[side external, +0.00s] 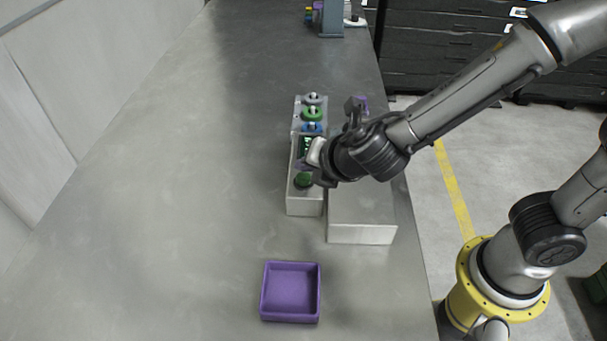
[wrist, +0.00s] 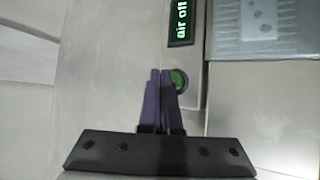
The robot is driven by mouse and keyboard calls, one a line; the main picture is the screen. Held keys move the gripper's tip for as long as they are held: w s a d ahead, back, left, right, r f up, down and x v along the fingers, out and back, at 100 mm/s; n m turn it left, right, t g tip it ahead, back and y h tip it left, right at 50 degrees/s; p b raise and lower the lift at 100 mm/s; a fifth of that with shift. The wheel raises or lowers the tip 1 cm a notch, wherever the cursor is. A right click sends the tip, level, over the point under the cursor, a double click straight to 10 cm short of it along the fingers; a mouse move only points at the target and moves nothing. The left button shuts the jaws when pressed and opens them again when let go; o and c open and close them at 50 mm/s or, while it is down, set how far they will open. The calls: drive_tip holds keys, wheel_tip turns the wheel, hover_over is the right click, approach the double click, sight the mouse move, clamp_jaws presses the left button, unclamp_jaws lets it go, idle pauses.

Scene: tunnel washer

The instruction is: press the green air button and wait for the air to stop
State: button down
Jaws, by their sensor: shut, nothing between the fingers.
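The green air button (wrist: 178,80) is a round green disc in a dark ring on the grey control box. It also shows in the side external view (side external: 303,181), near the front end of the box. A small display (wrist: 181,22) on the same box reads "air off". My gripper (wrist: 160,73) is shut and empty, its purple fingers side by side. In the wrist view the fingertips lie just left of the button and cover part of its left edge. Whether they touch it I cannot tell. In the side external view the wrist hides most of the fingers.
A grey box (side external: 361,233) stands right of the control box (side external: 304,206). Coloured round parts, one green ring (side external: 312,113) among them, sit toward the far end. An empty purple tray (side external: 290,291) lies in front. The table to the left is clear.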

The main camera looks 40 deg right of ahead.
sight(306, 181)
drive_tip(key=shift+f, duration=0.35)
drive_tip(key=shift+f, duration=0.55)
idle(0.9)
drive_tip(key=shift+r, duration=0.95)
drive_tip(key=shift+r, duration=2.5)
